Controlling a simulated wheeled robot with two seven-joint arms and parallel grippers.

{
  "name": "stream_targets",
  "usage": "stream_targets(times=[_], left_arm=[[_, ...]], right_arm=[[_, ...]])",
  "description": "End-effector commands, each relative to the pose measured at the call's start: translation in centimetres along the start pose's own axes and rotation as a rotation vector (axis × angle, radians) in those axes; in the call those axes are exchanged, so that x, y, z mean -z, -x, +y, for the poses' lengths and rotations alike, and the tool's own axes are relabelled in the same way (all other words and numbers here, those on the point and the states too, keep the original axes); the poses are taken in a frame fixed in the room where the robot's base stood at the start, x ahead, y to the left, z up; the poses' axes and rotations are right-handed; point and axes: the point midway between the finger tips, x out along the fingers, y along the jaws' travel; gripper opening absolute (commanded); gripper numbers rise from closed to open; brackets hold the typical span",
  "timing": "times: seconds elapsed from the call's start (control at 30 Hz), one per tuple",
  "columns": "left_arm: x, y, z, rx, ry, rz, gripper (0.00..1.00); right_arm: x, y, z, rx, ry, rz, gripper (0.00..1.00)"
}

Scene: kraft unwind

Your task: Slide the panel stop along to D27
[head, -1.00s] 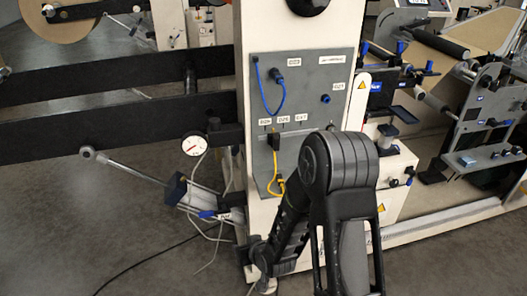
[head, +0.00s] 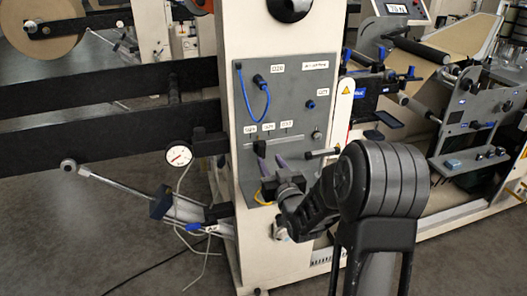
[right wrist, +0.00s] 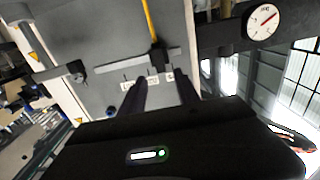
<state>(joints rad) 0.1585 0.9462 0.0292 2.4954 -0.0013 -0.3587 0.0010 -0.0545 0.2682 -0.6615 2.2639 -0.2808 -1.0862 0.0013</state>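The grey panel (head: 290,85) on the white column has a horizontal slot with a row of three small labels above it. The right one of these, seemingly D27 (head: 286,124), is blurred. The dark panel stop (head: 259,148) sits at the slot's left part, below the left and middle labels, with a yellow cable below. In the right wrist view the panel appears upside down and the stop (right wrist: 160,55) lies between the lines of my fingers. My right gripper (head: 271,160) is open, its fingers pointing at the panel around the stop; contact cannot be told. My left gripper is not in view.
A blue cable (head: 262,105) loops above the slot. A dark handle (head: 322,153) projects at the slot's right end. A dial gauge (head: 179,155) and dark beams (head: 110,120) stand left of the panel; machine parts (head: 470,115) stand right.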

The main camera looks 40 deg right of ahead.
Motion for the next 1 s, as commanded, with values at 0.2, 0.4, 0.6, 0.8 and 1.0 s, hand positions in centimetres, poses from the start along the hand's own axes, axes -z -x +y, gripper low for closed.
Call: stream_targets(times=[0.2,0.4,0.6,0.8,1.0], left_arm=[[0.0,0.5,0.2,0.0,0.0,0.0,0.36],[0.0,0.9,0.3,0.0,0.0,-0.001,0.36],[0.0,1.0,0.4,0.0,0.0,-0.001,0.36],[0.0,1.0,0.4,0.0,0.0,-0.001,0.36],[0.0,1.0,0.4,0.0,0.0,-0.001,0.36]], right_arm=[[0.0,-2.8,-0.1,0.001,0.003,-0.002,0.38],[0.0,-5.8,-0.1,0.001,0.003,-0.002,0.38],[-0.1,-7.2,-0.1,0.0,0.001,-0.002,0.38],[-0.1,-7.2,0.0,0.0,0.0,-0.001,0.38],[-0.1,-7.2,-0.1,0.0,0.0,-0.002,0.25]])
